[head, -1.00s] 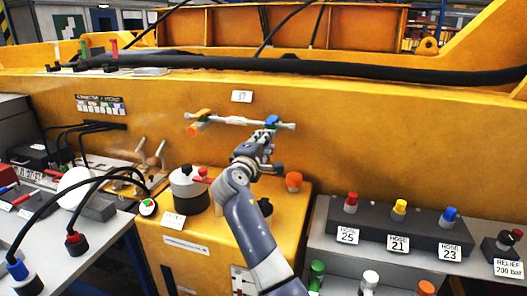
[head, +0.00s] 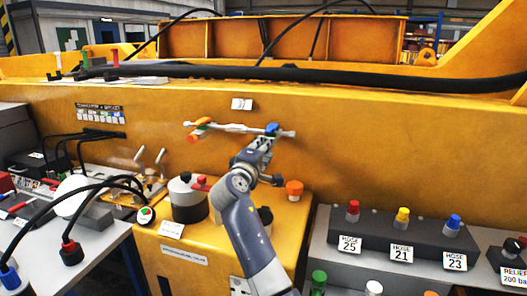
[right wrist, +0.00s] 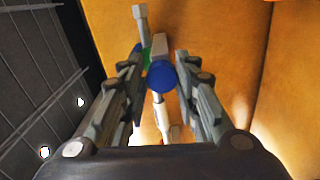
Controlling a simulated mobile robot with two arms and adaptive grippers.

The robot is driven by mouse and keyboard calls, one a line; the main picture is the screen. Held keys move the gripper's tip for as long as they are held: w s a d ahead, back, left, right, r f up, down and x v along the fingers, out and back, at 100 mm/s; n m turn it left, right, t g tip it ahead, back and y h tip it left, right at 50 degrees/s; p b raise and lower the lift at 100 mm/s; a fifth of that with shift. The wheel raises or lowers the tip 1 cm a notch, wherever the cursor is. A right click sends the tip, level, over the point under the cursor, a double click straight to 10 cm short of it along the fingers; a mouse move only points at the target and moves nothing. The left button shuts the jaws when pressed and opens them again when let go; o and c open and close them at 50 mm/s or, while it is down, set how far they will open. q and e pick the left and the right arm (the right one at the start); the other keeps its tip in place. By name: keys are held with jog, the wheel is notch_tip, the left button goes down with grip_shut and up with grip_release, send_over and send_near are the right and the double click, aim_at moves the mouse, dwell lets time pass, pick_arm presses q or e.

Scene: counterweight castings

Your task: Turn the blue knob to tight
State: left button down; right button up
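A white pipe fitting (head: 232,128) is fixed across the front of the yellow casting. The blue knob (head: 272,129) is near its right end, and an orange handle (head: 201,122) is near its left end. My right gripper (head: 267,139) is at the blue knob. In the right wrist view the round blue knob (right wrist: 161,76) lies between the two fingers of my right gripper (right wrist: 158,64), with a gap visible on both sides. The fingers look open. They partly hide the fitting behind. My left gripper is not in view.
Below the fitting, a yellow cabinet (head: 222,236) carries a dark grey canister (head: 187,198) with a red knob and an orange cap (head: 294,188). A dark block (head: 385,237) with red, yellow and blue caps stands at right. A black hose (head: 380,74) runs along the casting's top.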

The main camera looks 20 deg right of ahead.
jog(key=shift+o, duration=1.1)
jog(key=shift+w+r, duration=0.1)
jog(key=v, duration=0.7)
jog(key=shift+s+a+f, duration=0.15)
jog(key=shift+s+f, duration=0.1)
